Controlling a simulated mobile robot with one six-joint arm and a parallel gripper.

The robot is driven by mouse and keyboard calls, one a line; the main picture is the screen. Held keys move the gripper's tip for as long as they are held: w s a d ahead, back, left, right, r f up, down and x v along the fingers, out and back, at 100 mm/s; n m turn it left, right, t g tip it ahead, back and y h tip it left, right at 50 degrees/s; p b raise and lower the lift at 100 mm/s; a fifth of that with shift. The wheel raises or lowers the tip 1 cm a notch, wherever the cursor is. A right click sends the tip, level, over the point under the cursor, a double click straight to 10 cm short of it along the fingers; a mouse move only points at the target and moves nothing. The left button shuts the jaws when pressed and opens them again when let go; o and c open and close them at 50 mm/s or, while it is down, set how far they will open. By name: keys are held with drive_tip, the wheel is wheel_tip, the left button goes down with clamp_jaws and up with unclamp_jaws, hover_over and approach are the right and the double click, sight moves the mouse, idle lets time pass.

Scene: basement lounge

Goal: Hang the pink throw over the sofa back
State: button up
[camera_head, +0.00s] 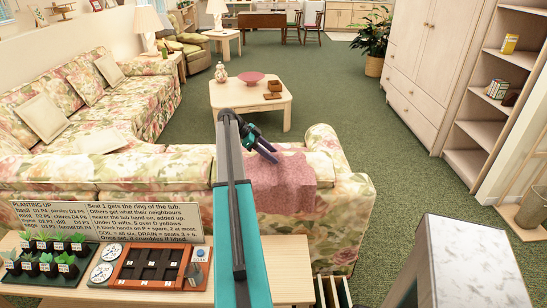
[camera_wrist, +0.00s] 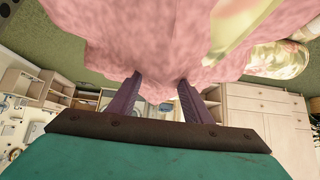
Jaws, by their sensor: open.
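The pink throw (camera_head: 283,188) lies over the top of the floral sofa's back (camera_head: 340,205), near its right end. Part of it hangs down the near face; its far side is mostly hidden. My gripper (camera_head: 270,153) is just above the throw's upper left part. In the wrist view my gripper (camera_wrist: 160,82) has its two dark fingers apart, with the throw (camera_wrist: 150,45) close in front and filling the upper picture. No cloth clearly shows pinched between the fingers. I cannot tell whether the fingertips touch the cloth.
A planting table (camera_head: 210,295) with seedling pots (camera_head: 45,262), a wooden tray (camera_head: 150,265) and a sign (camera_head: 110,222) stands at front left. A white marble-topped block (camera_head: 475,260) is at front right. A coffee table (camera_head: 250,97) stands beyond the sofa. Green carpet is free at right.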

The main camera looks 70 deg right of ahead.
drive_tip(key=b+v, duration=0.3)
drive_tip(key=v, duration=0.9)
drive_tip(key=shift+r, duration=0.2)
drive_tip(key=shift+w+a, duration=0.1)
idle(0.5)
